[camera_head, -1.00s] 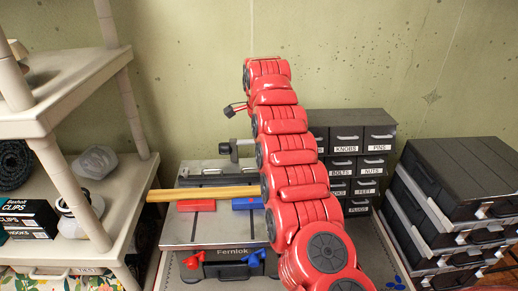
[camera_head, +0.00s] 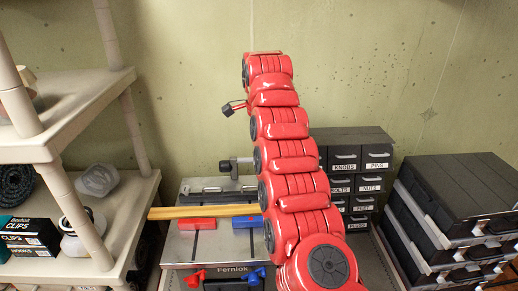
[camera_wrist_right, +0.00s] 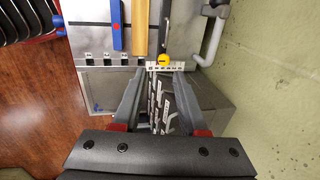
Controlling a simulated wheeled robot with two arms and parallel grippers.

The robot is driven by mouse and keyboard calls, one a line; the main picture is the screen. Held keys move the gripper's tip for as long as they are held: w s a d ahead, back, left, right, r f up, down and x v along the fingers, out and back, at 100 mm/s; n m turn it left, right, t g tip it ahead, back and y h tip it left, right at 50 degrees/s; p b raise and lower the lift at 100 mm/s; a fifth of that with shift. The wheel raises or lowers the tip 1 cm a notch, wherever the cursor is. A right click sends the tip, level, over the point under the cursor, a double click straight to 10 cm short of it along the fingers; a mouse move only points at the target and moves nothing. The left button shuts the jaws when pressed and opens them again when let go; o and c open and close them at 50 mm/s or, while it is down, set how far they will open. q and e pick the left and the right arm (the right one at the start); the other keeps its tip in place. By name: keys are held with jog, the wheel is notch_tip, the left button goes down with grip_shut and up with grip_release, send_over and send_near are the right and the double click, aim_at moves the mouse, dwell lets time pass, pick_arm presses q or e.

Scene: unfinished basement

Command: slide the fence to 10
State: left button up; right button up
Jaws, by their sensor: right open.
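The Fernlok bench (camera_head: 190,252) stands below the wall in the head view, with a long wooden strip (camera_head: 190,212) lying across it. In the right wrist view a dark bar (camera_wrist_right: 165,25), perhaps the fence, ends at a round yellow knob (camera_wrist_right: 163,60). A pale scale strip (camera_wrist_right: 165,68) lies just below the knob; its figures are too small to read. My right gripper (camera_wrist_right: 155,80) is open and empty, its fingertips near the strip. My red right arm hides part of the bench in the head view. My left gripper is not in view.
A dark drawer cabinet (camera_head: 344,183) stands behind the bench, close to my arm. Stacked black cases (camera_head: 458,205) stand at right, a cream shelf (camera_head: 75,112) at left.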

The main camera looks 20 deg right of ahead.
jog(key=shift+s+r+p, duration=0.25)
jog(key=shift+r+p, duration=0.15)
jog(key=shift+r, duration=0.7)
notch_tip(320, 180, up, 12)
jog(key=s+p, duration=0.2)
jog(key=p, duration=0.9)
jog(key=shift+a+f+p, duration=0.15)
jog(key=shift+a+p, duration=0.2)
